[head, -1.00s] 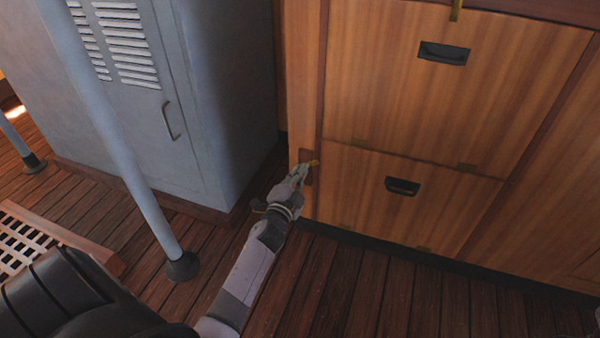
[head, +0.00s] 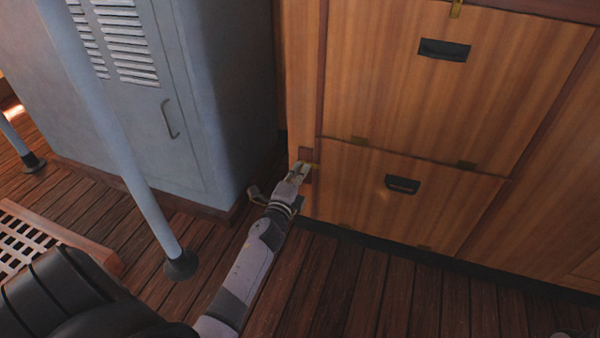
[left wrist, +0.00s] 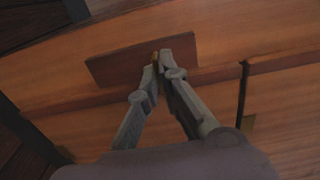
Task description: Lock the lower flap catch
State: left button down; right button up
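The lower flap (head: 430,205) is a wooden panel with a black recessed handle (head: 402,185); it looks closed. A dark wood block (left wrist: 115,65) sits on the frame at its left edge. The small brass lower flap catch (left wrist: 155,60) is on this block, largely hidden by my fingers. My left gripper (head: 302,168) is at the block. In the left wrist view its fingertips (left wrist: 160,62) are close together with the brass piece between them.
The upper flap (head: 400,90) above is closed, with a brass catch (head: 456,8) at its top. A grey locker (head: 150,100) and a pale pole (head: 130,160) stand to the left. Plank floor (head: 340,285) lies clear in front of the cabinet.

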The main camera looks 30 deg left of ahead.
pick_arm(q)
jog(key=shift+d, duration=0.1)
jog(key=c, duration=1.8)
grip_release()
jog(key=v, duration=1.2)
